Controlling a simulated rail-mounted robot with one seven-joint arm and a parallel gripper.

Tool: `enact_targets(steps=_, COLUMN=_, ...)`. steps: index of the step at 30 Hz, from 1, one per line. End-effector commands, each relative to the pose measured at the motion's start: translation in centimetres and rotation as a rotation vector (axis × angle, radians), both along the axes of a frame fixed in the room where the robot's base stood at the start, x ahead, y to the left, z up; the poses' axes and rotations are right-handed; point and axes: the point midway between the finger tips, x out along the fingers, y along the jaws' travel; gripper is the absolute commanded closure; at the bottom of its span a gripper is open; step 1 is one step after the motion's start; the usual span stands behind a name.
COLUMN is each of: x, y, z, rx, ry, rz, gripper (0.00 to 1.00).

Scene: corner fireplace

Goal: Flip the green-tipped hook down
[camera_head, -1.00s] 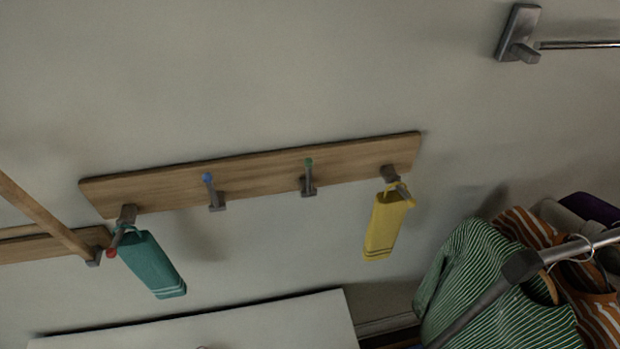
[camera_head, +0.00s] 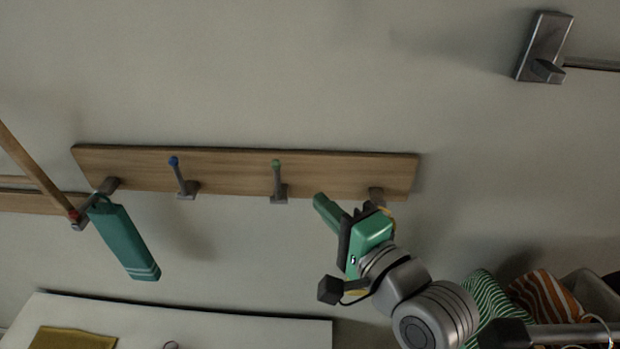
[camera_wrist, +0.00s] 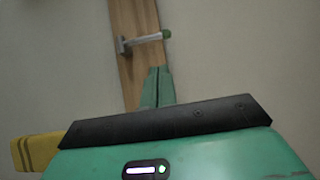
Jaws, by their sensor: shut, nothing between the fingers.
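The green-tipped hook (camera_head: 278,182) is on the wooden wall board (camera_head: 235,170). It points up, with its green tip at the top near the board's upper edge. In the wrist view the green-tipped hook (camera_wrist: 145,40) sticks out from the board, just beyond my fingers. My gripper (camera_head: 318,200) is shut and empty, to the right of the hook and a little lower, apart from it in the wrist view. Its closed green fingers also show in the wrist view (camera_wrist: 158,88).
A blue-tipped hook (camera_head: 181,177) stands up to the left. A teal towel (camera_head: 124,238) hangs from the leftmost hook. A yellow towel (camera_wrist: 38,150) hangs at the right end, mostly hidden behind my gripper.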

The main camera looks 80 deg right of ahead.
Motion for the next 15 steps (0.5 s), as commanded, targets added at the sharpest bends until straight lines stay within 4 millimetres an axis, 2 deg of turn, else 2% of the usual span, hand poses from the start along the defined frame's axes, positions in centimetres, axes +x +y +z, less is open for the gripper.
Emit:
enact_targets(steps=10, x=-0.1, y=-0.2, z=0.0, rx=0.007, ry=-0.004, rz=-0.002, gripper=1.0)
enact_targets(steps=15, x=1.5, y=-1.5, z=0.2, rx=0.005, ry=-0.005, rz=-0.001, gripper=1.0)
